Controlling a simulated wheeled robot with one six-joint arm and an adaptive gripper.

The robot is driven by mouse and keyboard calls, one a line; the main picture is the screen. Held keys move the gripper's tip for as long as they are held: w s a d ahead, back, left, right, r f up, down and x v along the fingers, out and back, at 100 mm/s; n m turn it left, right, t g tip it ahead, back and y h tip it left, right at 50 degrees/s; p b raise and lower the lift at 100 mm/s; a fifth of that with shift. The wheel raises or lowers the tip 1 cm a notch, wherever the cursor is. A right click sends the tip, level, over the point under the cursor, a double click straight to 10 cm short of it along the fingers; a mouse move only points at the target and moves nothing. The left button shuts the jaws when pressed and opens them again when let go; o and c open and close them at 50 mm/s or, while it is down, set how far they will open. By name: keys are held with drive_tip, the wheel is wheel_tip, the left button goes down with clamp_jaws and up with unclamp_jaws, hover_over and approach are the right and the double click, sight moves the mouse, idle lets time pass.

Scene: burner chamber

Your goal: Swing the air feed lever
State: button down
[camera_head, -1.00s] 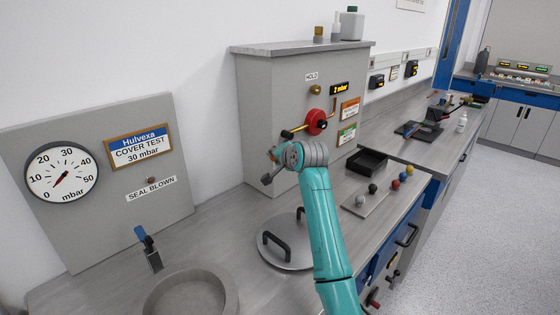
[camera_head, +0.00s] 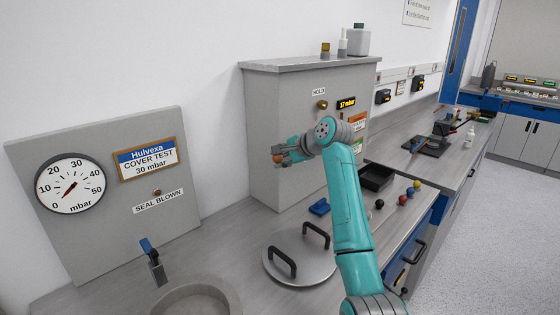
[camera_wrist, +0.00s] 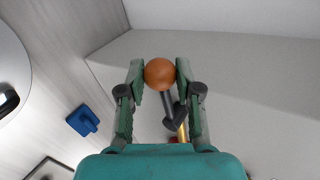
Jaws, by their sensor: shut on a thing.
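An orange ball knob (camera_wrist: 160,73) sits between the two fingertips of my gripper (camera_wrist: 160,78) in the wrist view. A dark shaft (camera_wrist: 167,100) runs from the knob to a dark joint and a brass rod (camera_wrist: 183,130). In the head view, my gripper (camera_head: 284,158) is shut on the orange knob (camera_head: 278,160), in front of the grey cabinet (camera_head: 262,110). My arm hides the red hub there; a bit of red shows in the wrist view. The cabinet display (camera_head: 346,104) reads 17 mbar. The round gauge (camera_head: 72,186) has its needle in the lower-middle range.
A lid with two black handles (camera_head: 300,262) lies on the bench, near a blue object (camera_head: 319,207). A black tray (camera_head: 376,178) and several coloured balls (camera_head: 403,200) are to the right. A blue-handled tap (camera_head: 152,262) stands at the left by a round basin (camera_head: 195,300).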

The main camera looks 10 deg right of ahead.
drive_tip(key=shift+r, duration=0.1)
idle(0.3)
drive_tip(key=c, duration=1.1)
unclamp_jaws()
drive_tip(key=shift+o, duration=0.2)
drive_tip(key=v, duration=1.2)
drive_tip(key=shift+d, duration=0.1)
